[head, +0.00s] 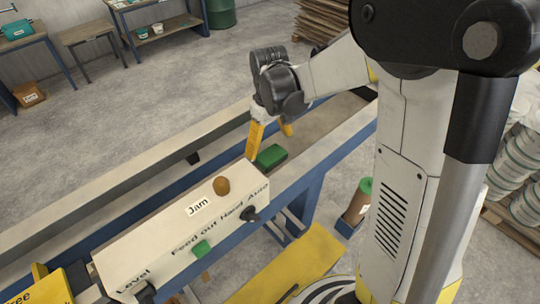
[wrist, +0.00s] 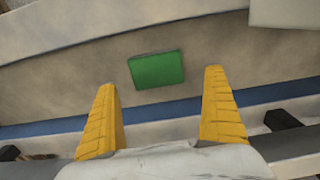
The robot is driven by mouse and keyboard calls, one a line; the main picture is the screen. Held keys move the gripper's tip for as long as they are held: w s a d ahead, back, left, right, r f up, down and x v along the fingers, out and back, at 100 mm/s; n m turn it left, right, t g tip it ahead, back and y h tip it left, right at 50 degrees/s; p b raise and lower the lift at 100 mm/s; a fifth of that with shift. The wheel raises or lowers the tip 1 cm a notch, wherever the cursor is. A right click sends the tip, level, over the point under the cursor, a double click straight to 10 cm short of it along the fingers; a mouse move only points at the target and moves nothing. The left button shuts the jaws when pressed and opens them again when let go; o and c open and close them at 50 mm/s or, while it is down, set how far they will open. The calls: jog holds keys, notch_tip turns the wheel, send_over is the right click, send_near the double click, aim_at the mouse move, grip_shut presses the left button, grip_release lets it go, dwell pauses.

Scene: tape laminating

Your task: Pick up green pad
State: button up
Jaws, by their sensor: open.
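The green pad (head: 271,156) is a small flat green block. It lies on the beige bed of the machine, just behind the control box in the head view. In the wrist view the green pad (wrist: 157,70) lies ahead of the fingertips, roughly between their lines. My gripper (head: 270,126) has yellow fingers and hangs above the machine, close to the pad. In the wrist view my gripper (wrist: 162,80) is open, with nothing between its fingers. The fingers look apart from the pad.
The control box (head: 150,240), with an orange knob (head: 221,185), a green button (head: 201,249) and black switches, stands in front of the pad. Long beige rails (head: 130,173) edge the machine. A yellow platform (head: 295,265) lies on the floor below.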

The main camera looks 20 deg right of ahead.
aim_at(271, 154)
jog(key=f, duration=0.5)
jog(key=shift+d+f, duration=0.25)
jog(key=shift+d, duration=0.05)
jog(key=c, duration=1.1)
